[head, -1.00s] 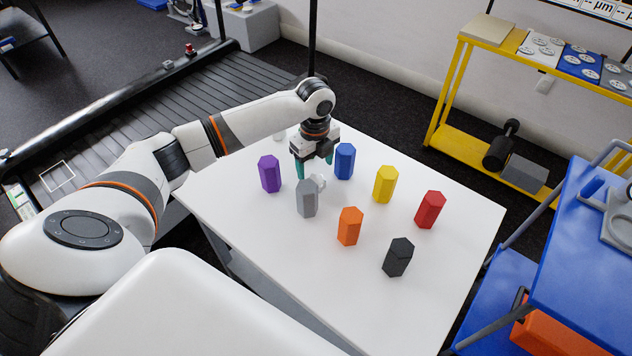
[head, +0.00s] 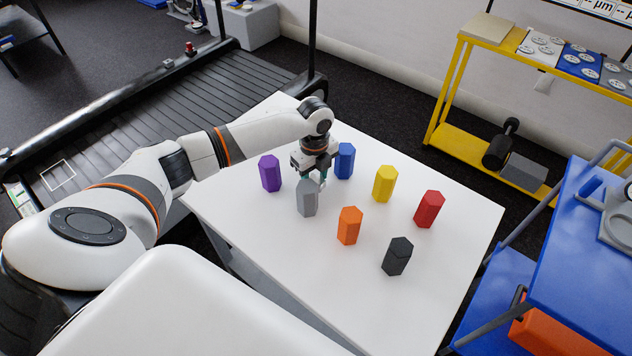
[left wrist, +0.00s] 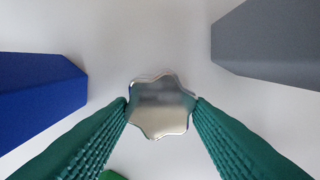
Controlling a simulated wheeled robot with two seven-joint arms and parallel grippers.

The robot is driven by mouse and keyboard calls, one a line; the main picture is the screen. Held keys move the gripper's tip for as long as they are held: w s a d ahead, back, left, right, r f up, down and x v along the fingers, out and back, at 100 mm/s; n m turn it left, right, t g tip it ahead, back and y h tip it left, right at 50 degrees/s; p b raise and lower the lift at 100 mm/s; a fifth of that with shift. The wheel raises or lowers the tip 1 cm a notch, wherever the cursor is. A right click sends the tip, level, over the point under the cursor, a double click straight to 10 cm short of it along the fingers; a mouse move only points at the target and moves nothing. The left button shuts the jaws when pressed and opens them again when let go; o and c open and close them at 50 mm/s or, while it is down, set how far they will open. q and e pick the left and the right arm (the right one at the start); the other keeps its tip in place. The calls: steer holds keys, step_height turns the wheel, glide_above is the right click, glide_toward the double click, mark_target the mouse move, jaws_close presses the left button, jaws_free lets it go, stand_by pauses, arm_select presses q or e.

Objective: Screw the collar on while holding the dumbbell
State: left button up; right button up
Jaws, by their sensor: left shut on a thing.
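A shiny silver star-shaped knob, seemingly the collar (left wrist: 161,107), is between the green fingertips of my left gripper (left wrist: 160,100) in the left wrist view. The fingers touch it on both sides. In the head view my left gripper (head: 320,180) points down at the white table (head: 250,240), just behind the grey hexagonal block (head: 307,198); the knob is mostly hidden there. A black dumbbell-like thing (head: 500,146) lies on the low yellow shelf at the right, away from my gripper. My right gripper is not in view.
Upright hexagonal blocks stand close by: purple (head: 270,173), blue (head: 344,161), yellow (head: 385,184), orange (head: 349,226), red (head: 429,209) and black (head: 398,257). The blue bench (head: 585,265) is at the right. The table's front left is clear.

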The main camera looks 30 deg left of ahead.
mark_target(315, 178)
arm_select(q)
step_height(315, 178, up, 10)
steer(key=shift+b, duration=0.4)
stand_by(0.3)
